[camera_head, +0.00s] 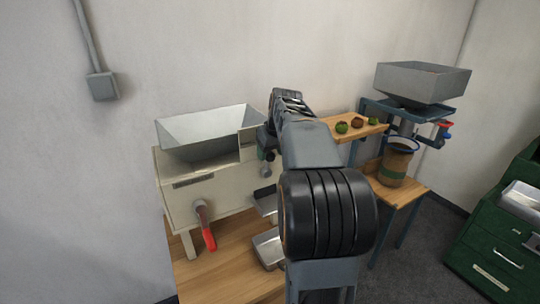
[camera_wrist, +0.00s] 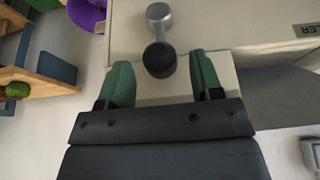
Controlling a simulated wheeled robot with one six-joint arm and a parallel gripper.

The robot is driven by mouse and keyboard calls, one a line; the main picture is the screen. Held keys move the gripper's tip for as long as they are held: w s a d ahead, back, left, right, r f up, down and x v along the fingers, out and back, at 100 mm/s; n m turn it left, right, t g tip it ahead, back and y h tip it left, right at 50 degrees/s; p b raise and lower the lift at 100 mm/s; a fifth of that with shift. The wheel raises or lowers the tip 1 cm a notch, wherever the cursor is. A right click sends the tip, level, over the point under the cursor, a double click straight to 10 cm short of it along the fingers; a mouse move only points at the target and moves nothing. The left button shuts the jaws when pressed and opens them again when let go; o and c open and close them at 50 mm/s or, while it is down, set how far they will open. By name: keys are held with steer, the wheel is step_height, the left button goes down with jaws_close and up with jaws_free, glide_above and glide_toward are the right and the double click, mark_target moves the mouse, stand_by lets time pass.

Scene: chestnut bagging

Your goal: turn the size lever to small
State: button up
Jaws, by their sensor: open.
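The size lever (camera_wrist: 158,38) shows in the wrist view as a short grey metal arm with a round grey end and a black knob (camera_wrist: 159,60). It is on the side of a cream machine (camera_head: 190,202), which stands at the left in the head view. My gripper (camera_wrist: 161,80) is open, with one green fingertip on each side of the black knob. In the head view my arm hides most of this area, and the fingertips do not show clearly.
A red-handled lever (camera_head: 207,232) hangs on the machine's front. Metal trays (camera_head: 268,246) sit beside it on the wooden table (camera_head: 205,280).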

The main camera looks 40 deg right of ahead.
steer(key=shift+x, duration=0.75)
steer(key=shift+c, duration=0.4)
jaws_close()
